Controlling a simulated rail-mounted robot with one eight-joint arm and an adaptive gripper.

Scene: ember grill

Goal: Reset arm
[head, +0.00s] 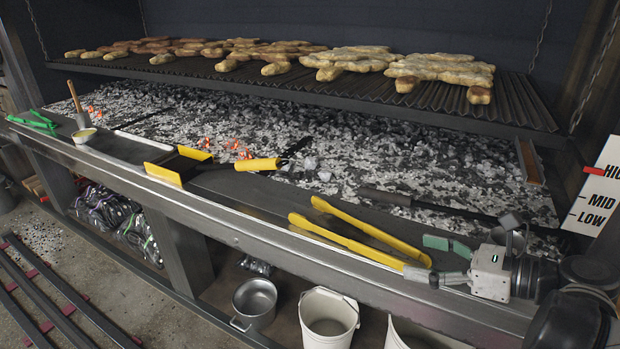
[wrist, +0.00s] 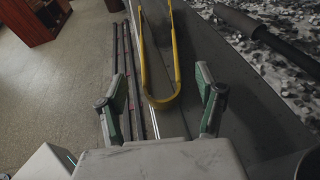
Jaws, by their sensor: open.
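My gripper (head: 443,262) is at the right end of the grill's front ledge in the head view. Its green-padded fingers stand wide apart and hold nothing. In the wrist view my gripper (wrist: 162,106) is open, with the bent end of the yellow tongs (wrist: 162,102) showing between and beyond the fingers. In the head view the yellow tongs (head: 345,242) lie on the ledge just left of my gripper. I cannot tell whether the fingers touch them.
Several meats (head: 440,70) lie on the raised grate (head: 300,88) above ash and embers. A yellow-handled shovel (head: 258,164), a small cup (head: 84,135) and green tongs (head: 35,122) rest along the ledge (head: 230,210). A bucket (head: 327,318) and a pot (head: 255,300) stand below. A level sign (head: 598,190) is at right.

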